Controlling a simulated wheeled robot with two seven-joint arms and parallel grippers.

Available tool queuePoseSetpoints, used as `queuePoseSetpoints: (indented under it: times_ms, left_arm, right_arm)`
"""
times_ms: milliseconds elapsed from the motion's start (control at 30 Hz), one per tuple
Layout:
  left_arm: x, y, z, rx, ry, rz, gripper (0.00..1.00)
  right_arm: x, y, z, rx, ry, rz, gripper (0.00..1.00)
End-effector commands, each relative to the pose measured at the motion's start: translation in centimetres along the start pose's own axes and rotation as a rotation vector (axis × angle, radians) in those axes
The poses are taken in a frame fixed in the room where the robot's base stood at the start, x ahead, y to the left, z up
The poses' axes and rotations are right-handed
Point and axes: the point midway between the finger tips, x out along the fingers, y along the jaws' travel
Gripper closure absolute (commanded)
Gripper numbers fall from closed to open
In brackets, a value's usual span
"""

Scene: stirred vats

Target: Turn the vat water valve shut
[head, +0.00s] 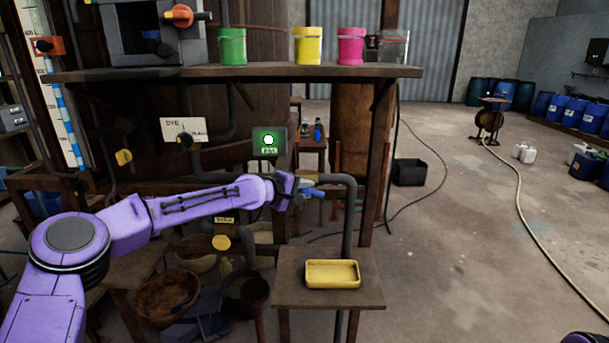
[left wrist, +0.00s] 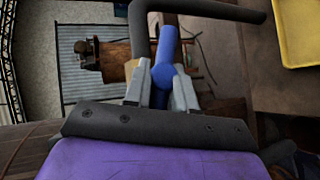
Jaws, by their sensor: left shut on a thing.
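The blue valve handle (head: 314,193) sits by the bent dark pipe (head: 346,215), just under the shelf frame in the head view. My left gripper (head: 305,188) reaches it from the left. In the left wrist view the two grey fingers (left wrist: 160,88) are closed on the blue handle (left wrist: 165,50), with a rounded blue part between them. The dark pipe (left wrist: 232,10) crosses just beyond. The valve body is mostly hidden by my gripper, and I cannot tell how far the handle is turned. My right gripper is not in view.
A yellow tray (head: 332,265) rests on a small wooden stand (head: 290,291) below the handle. A shelf (head: 240,73) above holds green (head: 231,46), yellow (head: 308,45) and pink (head: 351,46) containers. Open floor lies right.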

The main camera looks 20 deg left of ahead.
Motion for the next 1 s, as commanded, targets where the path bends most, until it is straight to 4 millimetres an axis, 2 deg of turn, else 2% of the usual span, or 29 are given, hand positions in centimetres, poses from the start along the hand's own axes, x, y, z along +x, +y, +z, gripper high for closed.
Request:
queuePoseSetpoints:
  times_ms: [33,200,300,1000]
  left_arm:
    - [-0.4,1.5,0.1,0.035,0.007,-0.031,1.0]
    - [-0.3,1.3,0.1,0.15,0.04,-0.142,1.0]
    - [-0.1,1.1,0.2,0.218,0.059,-0.207,1.0]
    - [0.3,0.5,0.5,0.673,0.187,-0.662,1.0]
  right_arm:
    - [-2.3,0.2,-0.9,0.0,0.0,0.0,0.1]
    - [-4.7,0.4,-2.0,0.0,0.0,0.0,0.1]
    - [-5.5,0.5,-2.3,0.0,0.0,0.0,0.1]
    - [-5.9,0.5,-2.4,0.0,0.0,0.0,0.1]
